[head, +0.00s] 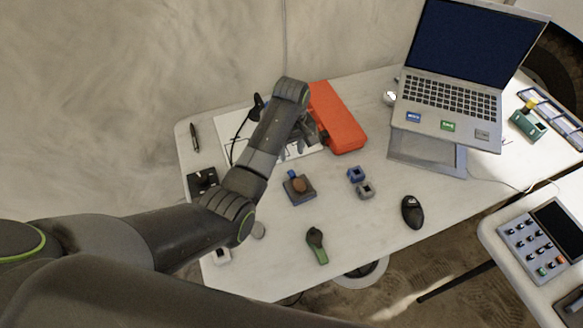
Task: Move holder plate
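My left arm reaches in from the left across the white table. Its gripper (307,134) points down beside a red-orange case (338,117), over a flat white sheet or plate (232,126). The wrist hides most of the fingers, so I cannot tell whether they are open or hold anything. I cannot tell for sure which thing is the holder plate; the flat white piece under the gripper is one candidate. A small grey block with a brown round top (299,186) stands in front of the gripper. My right gripper is not in view.
The table (375,208) also bears a laptop (452,92) on a stand, small blue (355,174) and grey (366,190) blocks, a black mouse (412,212), a green-handled tool (317,245) and a dark joystick box (202,182). A control panel (535,243) lies at right.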

